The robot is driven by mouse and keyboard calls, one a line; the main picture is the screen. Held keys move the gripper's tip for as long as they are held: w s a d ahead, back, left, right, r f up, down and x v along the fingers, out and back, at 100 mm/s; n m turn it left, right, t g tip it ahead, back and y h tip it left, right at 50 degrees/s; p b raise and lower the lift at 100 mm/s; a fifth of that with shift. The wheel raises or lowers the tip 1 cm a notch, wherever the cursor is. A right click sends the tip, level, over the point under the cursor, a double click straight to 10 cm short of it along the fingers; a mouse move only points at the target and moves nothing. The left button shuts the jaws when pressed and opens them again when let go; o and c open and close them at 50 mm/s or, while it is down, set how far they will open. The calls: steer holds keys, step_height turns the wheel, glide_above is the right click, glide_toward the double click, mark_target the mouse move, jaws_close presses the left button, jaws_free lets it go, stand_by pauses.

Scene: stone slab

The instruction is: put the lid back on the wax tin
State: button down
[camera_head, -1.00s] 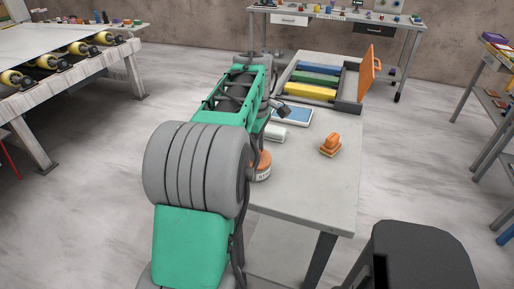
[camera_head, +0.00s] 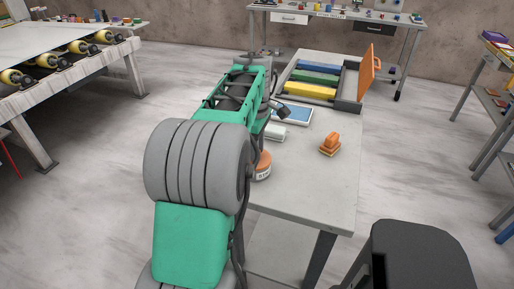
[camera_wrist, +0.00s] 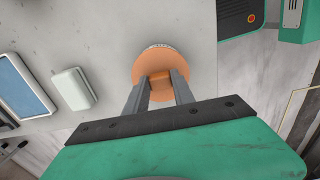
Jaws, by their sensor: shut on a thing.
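The orange round lid (camera_wrist: 160,61) is under my gripper (camera_wrist: 159,77) in the wrist view. My two fingers are shut on the raised block in its middle. The wax tin (camera_head: 263,172), pale with dark lettering, stands near the table's left edge. The lid also shows in the head view (camera_head: 264,159), directly over the tin, with no clear gap between them. A thin pale rim shows past the lid's far edge in the wrist view. I cannot tell whether the lid is fully seated. My arm hides the gripper and part of the tin in the head view.
On the grey table (camera_head: 310,190) are a white block (camera_head: 275,133), a blue-faced tablet-like panel (camera_head: 292,115) and an orange stepped object (camera_head: 330,145). A grey tray (camera_head: 348,106) with coloured bars and an upright orange panel (camera_head: 370,72) stands at the back. The table's front right is clear.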

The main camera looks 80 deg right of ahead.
steer(key=c, duration=0.5)
jaws_free()
steer(key=shift+r+p, duration=3.05)
steer(key=shift+r, duration=0.5)
steer(key=shift+c, duration=0.4)
jaws_close()
